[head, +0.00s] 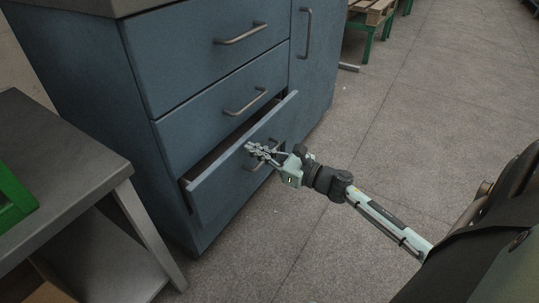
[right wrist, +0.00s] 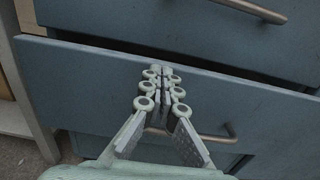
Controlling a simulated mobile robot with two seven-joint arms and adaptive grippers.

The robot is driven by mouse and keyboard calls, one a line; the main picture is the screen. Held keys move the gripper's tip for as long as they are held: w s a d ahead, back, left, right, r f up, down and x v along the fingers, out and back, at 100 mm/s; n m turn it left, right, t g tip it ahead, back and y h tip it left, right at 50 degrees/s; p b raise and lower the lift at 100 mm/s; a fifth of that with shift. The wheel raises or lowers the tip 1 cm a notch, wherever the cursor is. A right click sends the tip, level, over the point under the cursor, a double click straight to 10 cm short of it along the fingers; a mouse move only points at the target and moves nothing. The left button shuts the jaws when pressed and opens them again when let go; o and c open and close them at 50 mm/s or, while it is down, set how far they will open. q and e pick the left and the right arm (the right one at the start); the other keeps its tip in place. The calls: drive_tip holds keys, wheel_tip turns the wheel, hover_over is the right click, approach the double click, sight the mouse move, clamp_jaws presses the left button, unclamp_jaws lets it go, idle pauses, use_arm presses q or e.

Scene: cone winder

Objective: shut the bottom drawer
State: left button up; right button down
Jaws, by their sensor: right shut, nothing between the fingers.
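The bottom drawer (head: 215,191) of the blue cabinet stands partly open, with a dark gap behind the top edge of its front. Its front also fills the middle of the right wrist view (right wrist: 85,85). Its bar handle (right wrist: 222,136) is partly hidden behind my right gripper. My right gripper (head: 250,149) is shut and empty, its fingertips at the upper part of the drawer front, above the handle. In the right wrist view the fingertips (right wrist: 160,70) lie near the top edge; I cannot tell whether they touch it. My left gripper is not in view.
The cabinet's middle drawer (head: 190,132) and top drawer (head: 180,50) are closed. A grey metal table (head: 85,160) with a green crate (head: 14,196) stands to the left. The floor (head: 440,100) to the right is clear.

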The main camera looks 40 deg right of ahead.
sight(243, 145)
drive_tip(key=shift+w+a, duration=0.15)
drive_tip(key=shift+w, duration=0.25)
drive_tip(key=shift+w, duration=0.1)
drive_tip(key=shift+b+x, duration=0.4)
drive_tip(key=shift+x, duration=0.6)
drive_tip(key=shift+w+a, duration=0.15)
drive_tip(key=shift+w, duration=0.05)
